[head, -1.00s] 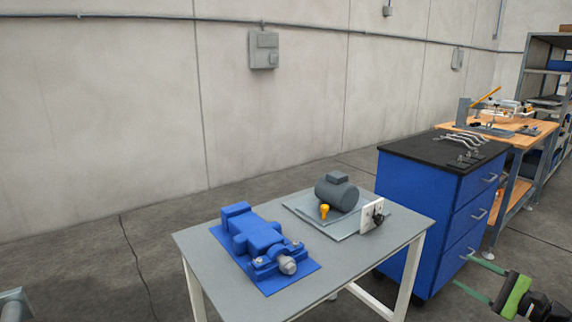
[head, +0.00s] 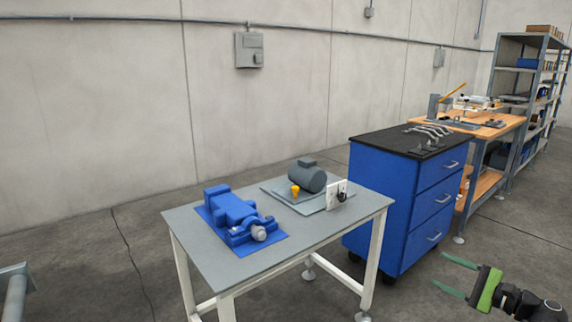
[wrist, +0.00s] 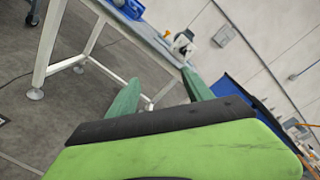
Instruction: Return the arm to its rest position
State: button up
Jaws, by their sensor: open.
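My gripper (head: 457,275) is at the lower right of the head view, over bare floor and in front of the blue drawer cabinet. Its two green fingers point left and are spread apart with nothing between them. In the wrist view the fingers (wrist: 163,97) are also apart and empty, with the grey table's legs and edge beyond them. The rest of my arm runs off to the lower right of the head view.
A grey table (head: 190,237) holds a blue machine part (head: 233,213) and a grey motor (head: 307,176). A blue drawer cabinet (head: 390,205) stands to its right, with a wooden workbench (head: 508,128) and shelving (head: 520,55) behind. The floor around my gripper looks clear.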

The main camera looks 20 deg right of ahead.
jog(key=w+a+f+n+g+y, duration=0.1)
jog(key=w+a+f+n+g, duration=0.25)
jog(key=w+a, duration=0.35)
jog(key=w+a+f+n+g+y, duration=0.1)
jog(key=w+a+f+n+g, duration=0.25)
jog(key=a, duration=0.55)
jog(key=w+a+f+n+g+y, duration=0.1)
jog(key=w+a+f+n+g, duration=0.1)
jog(key=w+a+f, duration=0.45)
jog(key=a+f+n+g+h, duration=0.2)
jog(key=a+f+n+h, duration=0.15)
jog(key=a, duration=0.55)
jog(key=w+a+f+n+g+h, duration=0.1)
jog(key=a+f+n+g+h, duration=0.15)
jog(key=a+n, duration=0.45)
jog(key=a+f+n+g+h, duration=0.2)
jog(key=a+f+g, duration=0.1)
jog(key=a, duration=0.9)
notch_tip(320, 180, up, 31)
jog(key=p, duration=3)
jog(key=shift+w+f+n, duration=0.15)
jog(key=shift+n, duration=0.2)
